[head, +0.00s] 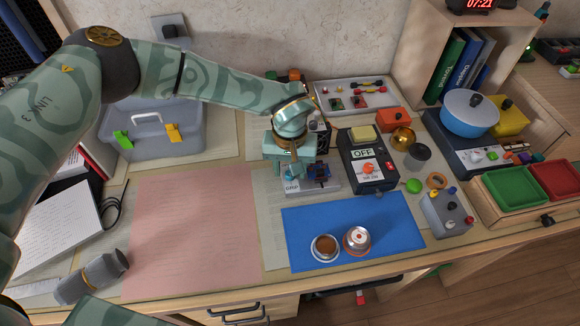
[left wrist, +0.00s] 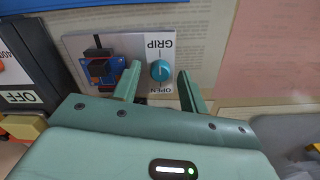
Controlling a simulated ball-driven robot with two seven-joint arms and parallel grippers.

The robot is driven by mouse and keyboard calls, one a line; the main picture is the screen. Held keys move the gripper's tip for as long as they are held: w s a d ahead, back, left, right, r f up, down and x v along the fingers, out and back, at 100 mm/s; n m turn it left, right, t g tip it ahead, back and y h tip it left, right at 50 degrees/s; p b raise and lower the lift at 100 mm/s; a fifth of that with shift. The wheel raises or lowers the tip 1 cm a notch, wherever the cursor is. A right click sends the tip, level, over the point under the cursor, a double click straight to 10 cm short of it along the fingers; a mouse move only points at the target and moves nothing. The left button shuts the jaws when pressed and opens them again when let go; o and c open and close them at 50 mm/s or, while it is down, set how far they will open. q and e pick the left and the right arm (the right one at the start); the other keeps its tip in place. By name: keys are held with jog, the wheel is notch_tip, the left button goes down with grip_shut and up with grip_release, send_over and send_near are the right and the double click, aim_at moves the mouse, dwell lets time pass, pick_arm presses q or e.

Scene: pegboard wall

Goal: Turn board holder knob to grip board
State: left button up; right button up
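The board holder (left wrist: 190,44) is a light grey block with GRIP and OPEN printed beside a round teal knob (left wrist: 160,70) with a pale pointer mark. In the left wrist view the pointer is toward the GRIP side. A small blue circuit board (left wrist: 103,72) with dark parts sits at the holder's other end. My left gripper (left wrist: 157,83) is open, its fingers on either side of the knob with gaps showing. In the head view the left gripper (head: 289,170) hangs over the holder (head: 325,188) and hides the knob. My right gripper is not in view.
A black box marked OFF (head: 364,152) stands close to the holder's right. A blue mat (head: 310,222) with two small round items lies in front. A pink mat (head: 195,230) to the left is bare. A toolbox (head: 150,130) stands behind it.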

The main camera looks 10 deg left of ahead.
pick_arm(q)
notch_tip(320, 180, up, 16)
jog(key=p, duration=0.4)
jog(key=shift+r, duration=0.15)
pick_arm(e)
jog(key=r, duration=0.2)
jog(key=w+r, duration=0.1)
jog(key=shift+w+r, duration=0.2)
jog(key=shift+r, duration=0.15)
